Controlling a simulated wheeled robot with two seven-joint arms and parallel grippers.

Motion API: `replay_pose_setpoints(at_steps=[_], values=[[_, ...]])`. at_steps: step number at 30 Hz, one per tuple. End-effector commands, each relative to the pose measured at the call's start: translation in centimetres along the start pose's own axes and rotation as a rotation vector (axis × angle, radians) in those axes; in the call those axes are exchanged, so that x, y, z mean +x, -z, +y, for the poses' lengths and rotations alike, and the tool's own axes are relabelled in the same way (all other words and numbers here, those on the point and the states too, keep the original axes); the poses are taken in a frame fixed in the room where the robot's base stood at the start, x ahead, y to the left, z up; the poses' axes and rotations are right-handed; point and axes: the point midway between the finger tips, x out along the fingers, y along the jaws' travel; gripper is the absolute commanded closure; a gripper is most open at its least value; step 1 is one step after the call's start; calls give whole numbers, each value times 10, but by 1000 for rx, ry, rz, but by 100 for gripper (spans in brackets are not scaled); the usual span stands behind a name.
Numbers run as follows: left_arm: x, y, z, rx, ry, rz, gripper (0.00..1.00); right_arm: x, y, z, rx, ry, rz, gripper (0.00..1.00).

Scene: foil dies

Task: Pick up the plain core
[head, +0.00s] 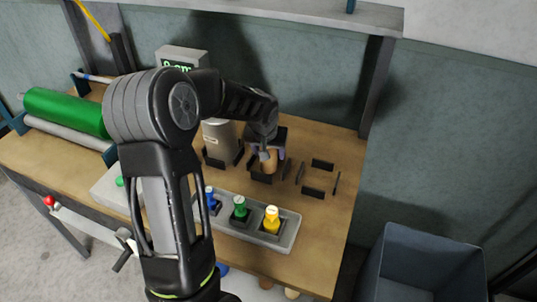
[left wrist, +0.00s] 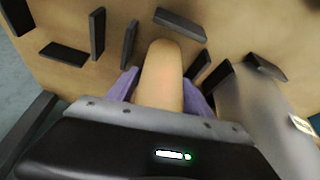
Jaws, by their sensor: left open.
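The plain core (head: 267,164) is a tan upright cylinder standing among low black brackets on the wooden bench. In the left wrist view the core (left wrist: 162,68) lies between the two purple fingers of my left gripper (left wrist: 160,92), which is open with a finger on either side of it. Whether the fingers touch the core cannot be told. In the head view my left gripper (head: 266,152) is over the core and partly hidden by my own arm. My right gripper is not in view.
A grey metal cylinder (head: 219,141) stands in brackets just left of the core. An empty set of black brackets (head: 313,190) is to the right. In front is a grey tray (head: 285,236) with blue, green and yellow-topped pieces. A green roll (head: 66,110) is at left.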

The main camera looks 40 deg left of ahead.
Motion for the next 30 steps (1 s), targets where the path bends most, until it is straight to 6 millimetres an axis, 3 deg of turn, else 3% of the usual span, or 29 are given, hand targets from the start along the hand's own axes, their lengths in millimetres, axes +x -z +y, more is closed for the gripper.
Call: replay_pose_setpoints(at_steps=[11, 30], values=[[0, 0, 0, 0, 0, 0, 42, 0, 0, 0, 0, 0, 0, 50], [-1, 0, 0, 0, 0, 1, 93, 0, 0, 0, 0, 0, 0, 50]])
